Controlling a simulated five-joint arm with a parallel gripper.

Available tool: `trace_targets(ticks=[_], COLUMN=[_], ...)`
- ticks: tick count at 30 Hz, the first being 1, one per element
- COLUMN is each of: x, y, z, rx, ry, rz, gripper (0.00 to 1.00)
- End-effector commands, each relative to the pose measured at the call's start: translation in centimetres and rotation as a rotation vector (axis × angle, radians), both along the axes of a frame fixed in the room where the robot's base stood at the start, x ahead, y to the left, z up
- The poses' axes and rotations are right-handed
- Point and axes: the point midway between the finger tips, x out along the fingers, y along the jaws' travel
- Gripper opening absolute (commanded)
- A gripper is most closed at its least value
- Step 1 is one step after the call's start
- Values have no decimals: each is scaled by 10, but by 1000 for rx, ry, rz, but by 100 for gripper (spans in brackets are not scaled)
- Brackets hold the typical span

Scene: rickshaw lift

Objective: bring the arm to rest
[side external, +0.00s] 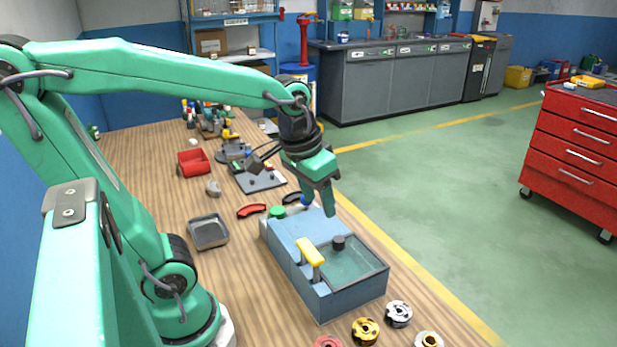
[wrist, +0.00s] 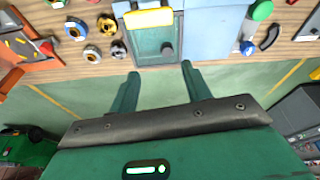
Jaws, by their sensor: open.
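My green arm reaches over the wooden workbench (side external: 140,165). My gripper (side external: 318,208) points down above the far end of a blue-grey box (side external: 290,235). In the wrist view my gripper (wrist: 160,72) shows two green fingers spread apart with nothing between them. The box also shows there (wrist: 208,30), beyond the fingertips. It has a yellow handle (side external: 311,252), a dark knob (side external: 338,242) on a recessed greenish panel, and a green knob (side external: 277,212). Whether a fingertip touches the box is unclear in the side view.
A small grey tray (side external: 208,232), a red bin (side external: 193,162) and a red curved part (side external: 251,211) lie on the bench. Several round metal parts, including a gold one (side external: 365,331), sit at the near end. A red drawer cabinet (side external: 570,150) stands right, across open floor.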

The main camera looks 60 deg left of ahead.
Motion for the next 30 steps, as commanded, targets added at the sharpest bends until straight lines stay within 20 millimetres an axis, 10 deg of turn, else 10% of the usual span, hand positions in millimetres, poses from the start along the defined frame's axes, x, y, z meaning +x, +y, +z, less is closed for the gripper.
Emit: trace_targets(ticks=[13, 30], x=[-48, -55], y=[-5, -6], z=[12, 12], rx=[33, 41], ry=[-197, -230], rz=[-99, -117], gripper=[48, 48])
